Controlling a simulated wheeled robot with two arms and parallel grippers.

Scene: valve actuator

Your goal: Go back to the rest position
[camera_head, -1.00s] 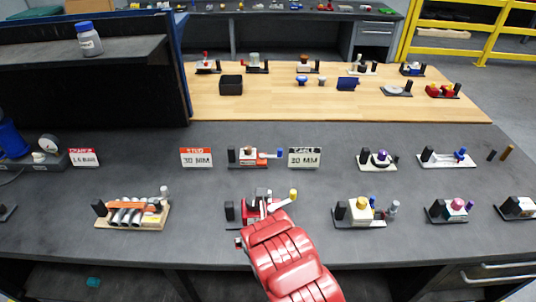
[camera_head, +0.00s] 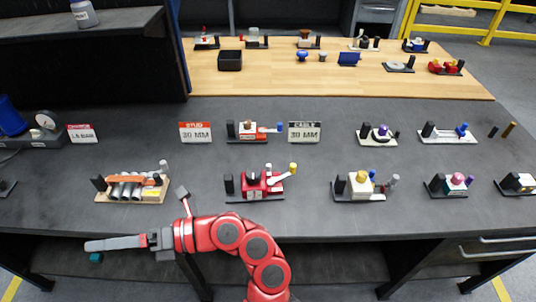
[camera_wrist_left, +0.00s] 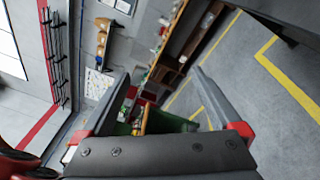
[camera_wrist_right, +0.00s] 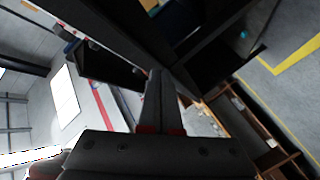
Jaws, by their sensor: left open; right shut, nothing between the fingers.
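A red valve device (camera_head: 262,187) with a yellow-tipped lever stands on the bench, clear of both grippers.
A dark shelf unit (camera_head: 90,60) rises at the back left. Floor shows in front of the bench.

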